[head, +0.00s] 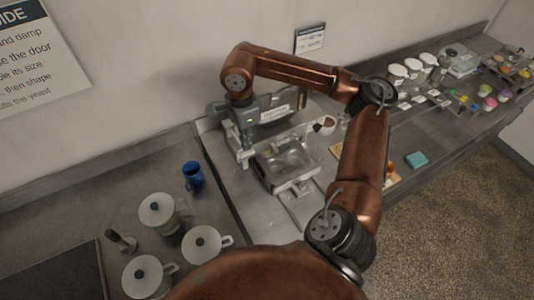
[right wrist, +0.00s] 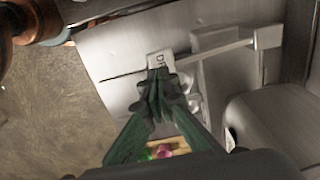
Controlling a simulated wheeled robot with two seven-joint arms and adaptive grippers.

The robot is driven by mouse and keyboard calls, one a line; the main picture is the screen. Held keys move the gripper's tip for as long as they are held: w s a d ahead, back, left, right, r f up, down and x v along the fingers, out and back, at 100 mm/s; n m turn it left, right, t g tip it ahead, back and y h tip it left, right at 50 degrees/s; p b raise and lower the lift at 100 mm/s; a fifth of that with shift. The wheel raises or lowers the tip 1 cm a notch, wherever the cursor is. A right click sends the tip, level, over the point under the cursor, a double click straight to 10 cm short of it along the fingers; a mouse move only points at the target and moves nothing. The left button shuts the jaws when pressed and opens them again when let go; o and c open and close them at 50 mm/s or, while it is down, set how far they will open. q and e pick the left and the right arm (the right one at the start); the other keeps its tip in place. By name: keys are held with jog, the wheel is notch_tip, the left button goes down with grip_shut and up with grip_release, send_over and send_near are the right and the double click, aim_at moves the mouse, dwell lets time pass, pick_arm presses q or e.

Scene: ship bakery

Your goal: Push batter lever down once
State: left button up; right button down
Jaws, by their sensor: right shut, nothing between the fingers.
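The batter machine (head: 275,113), a grey unit with a white label, stands against the wall in the middle of the head view. My right gripper (head: 243,143) is at its left end, pointing down. In the right wrist view its green fingers (right wrist: 156,82) are shut and empty, over a small white label (right wrist: 158,62) with partly hidden letters. A pale bar with a block at its end (right wrist: 265,37), which looks like the lever, extends right from near the fingertips. I cannot tell whether the fingers touch it. My left gripper is not in view.
A metal tray (head: 287,163) sits in front of the machine. Jars (head: 397,72) and small items line the right counter. A teal block (head: 416,159) lies near its edge.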

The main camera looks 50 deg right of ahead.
notch_tip(320, 180, up, 6)
jog(key=p, duration=0.3)
jog(key=shift+f, duration=0.1)
dwell(0.6)
